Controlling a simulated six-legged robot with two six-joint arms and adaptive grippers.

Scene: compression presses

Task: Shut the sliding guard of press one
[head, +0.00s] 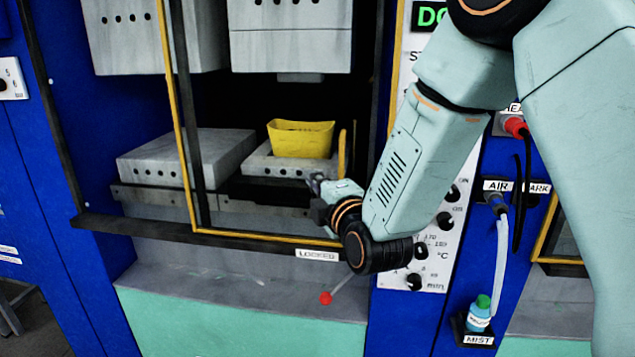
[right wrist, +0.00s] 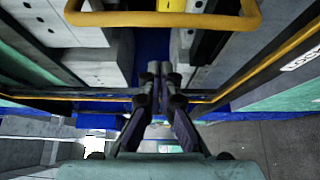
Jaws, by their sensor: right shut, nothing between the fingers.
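The press's sliding guard (head: 262,238) is a yellow-edged frame across the right part of the press opening. Its left upright stands near the middle, and the opening left of it is uncovered. A yellow upright handle (head: 343,152) is near the guard's right side; a yellow bar handle also crosses the top of the right wrist view (right wrist: 165,19). My right gripper (head: 316,186) is shut and empty, just below and left of the handle in the head view. Its fingertips (right wrist: 160,74) are together, apart from the bar in the picture. My left gripper is not in view.
A yellow container (head: 300,139) sits on the right lower platen (head: 268,166). The left lower platen (head: 185,160) is bare. A LOCKED label (head: 317,255) and a red-knobbed lever (head: 326,298) are below the guard. A control panel (head: 440,225) stands right of the opening.

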